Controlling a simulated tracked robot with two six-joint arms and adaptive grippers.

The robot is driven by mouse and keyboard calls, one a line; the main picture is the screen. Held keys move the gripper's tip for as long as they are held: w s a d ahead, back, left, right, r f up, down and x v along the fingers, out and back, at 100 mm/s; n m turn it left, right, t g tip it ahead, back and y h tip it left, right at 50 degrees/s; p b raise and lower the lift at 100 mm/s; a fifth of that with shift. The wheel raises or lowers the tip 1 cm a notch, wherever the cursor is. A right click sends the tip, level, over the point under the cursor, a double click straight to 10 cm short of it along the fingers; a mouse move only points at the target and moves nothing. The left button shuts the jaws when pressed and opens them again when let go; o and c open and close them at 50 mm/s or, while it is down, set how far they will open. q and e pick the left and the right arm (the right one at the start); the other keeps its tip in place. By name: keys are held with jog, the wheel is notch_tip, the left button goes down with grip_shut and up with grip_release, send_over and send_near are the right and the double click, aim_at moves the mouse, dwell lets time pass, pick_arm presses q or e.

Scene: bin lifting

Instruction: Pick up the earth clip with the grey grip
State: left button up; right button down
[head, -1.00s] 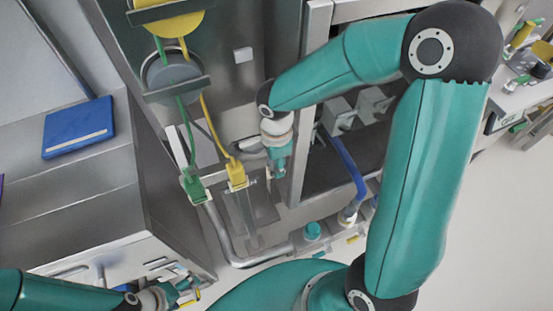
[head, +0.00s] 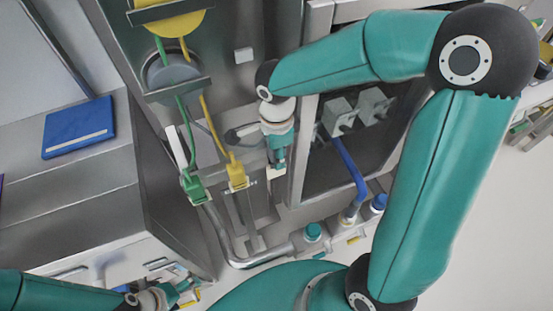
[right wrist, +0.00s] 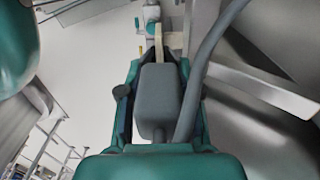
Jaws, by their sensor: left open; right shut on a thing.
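The earth clip with the grey grip (right wrist: 158,95) lies between the fingers of my right gripper (right wrist: 158,72), with a grey cable running back beside it. In the head view my right gripper (head: 278,162) is shut on it in front of the steel cabinet, and its fingers hide most of the clip. A pale piece shows at the fingertips. A green clip (head: 193,187) and a yellow clip (head: 237,176) hang to the left of this gripper on their own cables. My left gripper (head: 178,293) is open and low at the left, away from the clips.
Cable reels (head: 172,75) are mounted on the cabinet at the upper left. A bent steel pipe (head: 225,245) runs below the clips. An open bay with a blue hose (head: 350,170) is to the right. A blue folder (head: 78,127) lies on the left surface.

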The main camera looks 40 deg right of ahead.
notch_tip(320, 180, up, 3)
jog(key=shift+f, duration=0.1)
jog(key=s+a+b, duration=0.3)
jog(key=s+a, duration=0.1)
jog(key=s, duration=1.3)
jog(key=shift+s, duration=0.35)
jog(key=shift+a, duration=0.1)
